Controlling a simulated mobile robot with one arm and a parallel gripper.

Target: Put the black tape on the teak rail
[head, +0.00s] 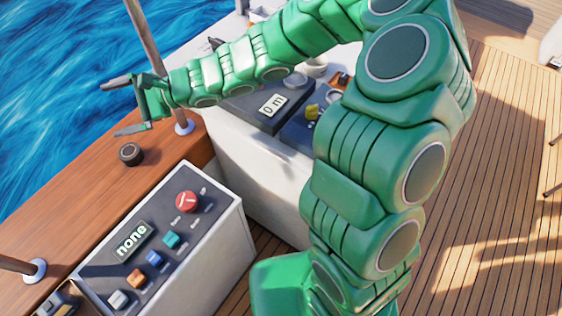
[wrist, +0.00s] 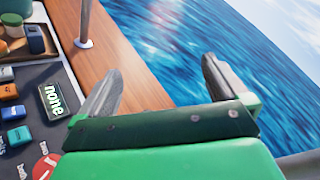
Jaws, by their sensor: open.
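The brown rail also shows in the wrist view (wrist: 128,62), but the tape does not show there. My gripper (head: 109,110) is open and empty. It is above and slightly left of the tape in the head view, over the rail's outer edge by the water, and apart from the tape. In the wrist view its two fingers (wrist: 160,75) are spread with only rail edge and water between them.
A control box (head: 165,245) with a red knob, several coloured buttons and a "none" display stands beside the rail. A stanchion (head: 150,45) rises from the rail near my gripper. A white console (head: 240,150) carries a dark "0 m" panel. Open water (head: 60,80) lies beyond the rail.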

